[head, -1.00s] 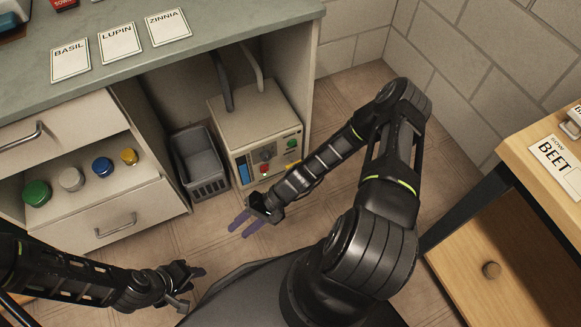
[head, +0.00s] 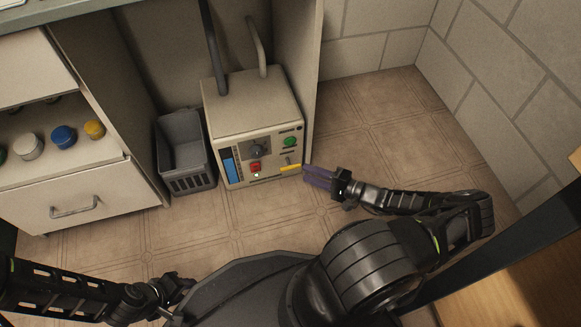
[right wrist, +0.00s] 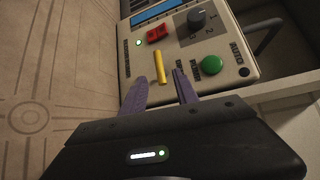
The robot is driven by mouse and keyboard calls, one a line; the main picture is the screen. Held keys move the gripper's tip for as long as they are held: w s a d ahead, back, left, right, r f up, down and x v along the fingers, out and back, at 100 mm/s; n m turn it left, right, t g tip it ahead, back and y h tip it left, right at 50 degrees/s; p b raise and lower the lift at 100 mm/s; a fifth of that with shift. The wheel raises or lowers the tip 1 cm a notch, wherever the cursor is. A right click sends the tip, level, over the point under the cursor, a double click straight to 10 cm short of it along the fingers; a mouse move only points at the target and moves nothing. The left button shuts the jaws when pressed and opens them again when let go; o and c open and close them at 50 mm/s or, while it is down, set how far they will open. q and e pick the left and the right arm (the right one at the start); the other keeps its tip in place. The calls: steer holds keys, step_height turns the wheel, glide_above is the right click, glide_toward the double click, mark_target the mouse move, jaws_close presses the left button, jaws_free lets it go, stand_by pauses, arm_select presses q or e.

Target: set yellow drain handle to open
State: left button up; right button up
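The yellow drain handle (head: 290,168) is a short bar low on the right of the front panel of the beige box-shaped unit (head: 252,106). In the head view it lies roughly level along the panel. In the right wrist view the handle (right wrist: 159,67) appears ahead of the gap between my fingers. My right gripper (head: 306,174) has purple fingers and is open and empty, just right of the handle. In the right wrist view its fingers (right wrist: 160,82) are spread apart; contact with the handle cannot be told. My left gripper (head: 178,285) is low at left, small and dark.
The panel also has a red switch (right wrist: 157,33), a dark numbered knob (right wrist: 196,18) and a green button (right wrist: 212,63). A grey bin (head: 186,150) stands left of the unit. A cabinet side wall (head: 297,70) rises close to its right. Floor (head: 240,225) in front is clear.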

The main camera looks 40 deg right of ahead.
mark_target(291, 166)
steer(key=b+x, duration=0.2)
steer(key=x, duration=0.4)
steer(key=shift+w+a+f, duration=0.15)
steer(key=shift+w+f, duration=0.05)
steer(key=shift+w, duration=0.05)
steer(key=shift+w+a+b, duration=0.25)
steer(key=shift+w+b, duration=0.1)
steer(key=shift+w, duration=0.2)
jaws_close()
stand_by(0.8)
